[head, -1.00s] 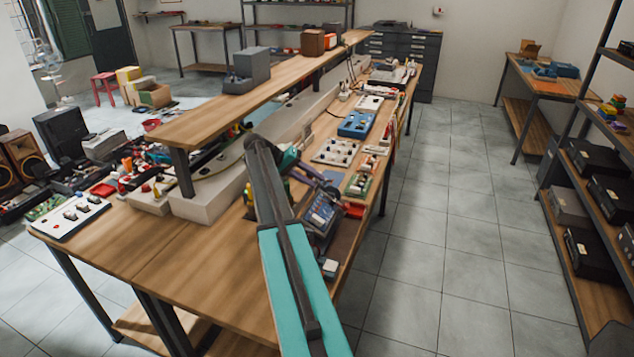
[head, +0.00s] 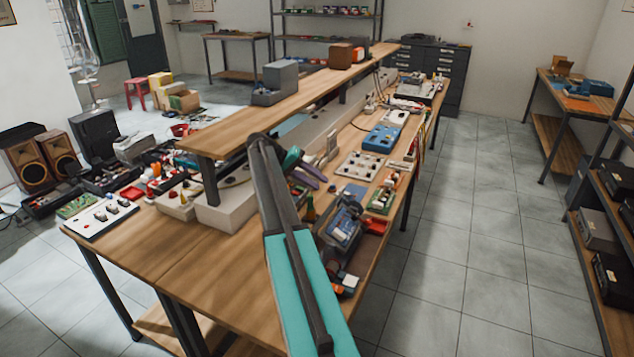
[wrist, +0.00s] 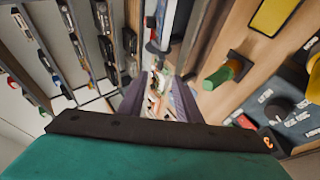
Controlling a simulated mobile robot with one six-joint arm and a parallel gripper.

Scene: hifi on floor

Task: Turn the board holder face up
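My gripper (head: 305,170) is over the long wooden workbench, partly hidden behind my teal arm in the head view. In the wrist view, its two purple fingers (wrist: 160,98) stand apart with nothing held between them. I cannot tell for certain which thing is the board holder. A pale upright piece (head: 332,147) stands on the bench just beyond my gripper and may be it. A grey and white part (wrist: 160,32) shows beyond the fingers in the wrist view, but I cannot tell what it is.
The workbench (head: 190,275) carries a raised shelf (head: 240,125) left of my arm. A dark tray of blue parts (head: 342,228), a pale panel with knobs (head: 360,165) and a blue box (head: 382,137) crowd its right side. The tiled floor at right is clear.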

